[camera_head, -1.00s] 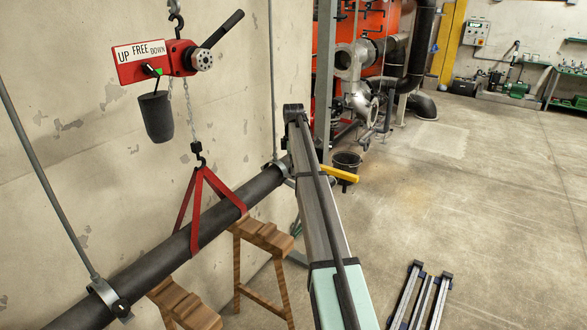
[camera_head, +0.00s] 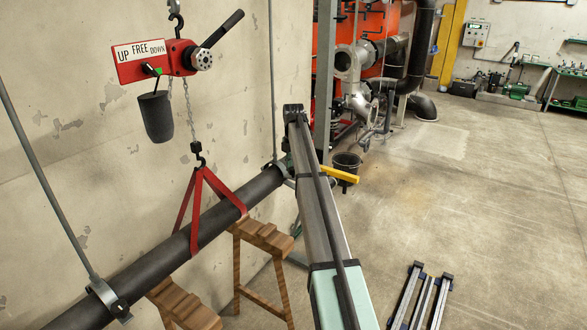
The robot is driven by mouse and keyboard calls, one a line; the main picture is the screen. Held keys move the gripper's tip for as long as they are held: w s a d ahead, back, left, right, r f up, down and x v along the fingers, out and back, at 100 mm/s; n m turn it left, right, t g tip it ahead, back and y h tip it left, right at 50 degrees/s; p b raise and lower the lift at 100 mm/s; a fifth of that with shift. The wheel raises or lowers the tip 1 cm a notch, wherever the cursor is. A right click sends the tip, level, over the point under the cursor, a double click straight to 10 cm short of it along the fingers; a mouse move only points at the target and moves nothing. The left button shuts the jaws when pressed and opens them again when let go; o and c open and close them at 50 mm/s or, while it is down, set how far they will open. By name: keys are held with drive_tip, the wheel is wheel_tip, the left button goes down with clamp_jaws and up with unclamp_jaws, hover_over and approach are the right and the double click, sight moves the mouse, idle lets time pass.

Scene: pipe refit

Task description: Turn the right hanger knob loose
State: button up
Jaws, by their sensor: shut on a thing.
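A dark pipe (camera_head: 150,262) runs from the lower left up to the right along the wall. Its right hanger clamp (camera_head: 278,166) sits at the pipe's far end, under a thin rod. My gripper (camera_head: 288,160) is at this right hanger, mostly hidden behind my own arm. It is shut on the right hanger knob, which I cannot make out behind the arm. The left hanger (camera_head: 103,293) clasps the pipe at the lower left, with a dark knob (camera_head: 120,308) on it.
A red hoist (camera_head: 160,60) hangs above, its hook carrying a red sling (camera_head: 182,212) around the pipe. Wooden stands (camera_head: 262,238) are below the pipe. A black bucket (camera_head: 346,163) and a yellow bar (camera_head: 340,174) lie beyond my arm. The floor at right is mostly open.

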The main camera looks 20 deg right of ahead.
drive_tip(key=shift+s+f, duration=0.1)
idle(0.3)
drive_tip(key=o, duration=1.1)
drive_tip(key=shift+o, duration=0.2)
drive_tip(key=shift+r, duration=0.45)
wheel_tip(320, 180, up, 11)
drive_tip(key=shift+r, duration=0.15)
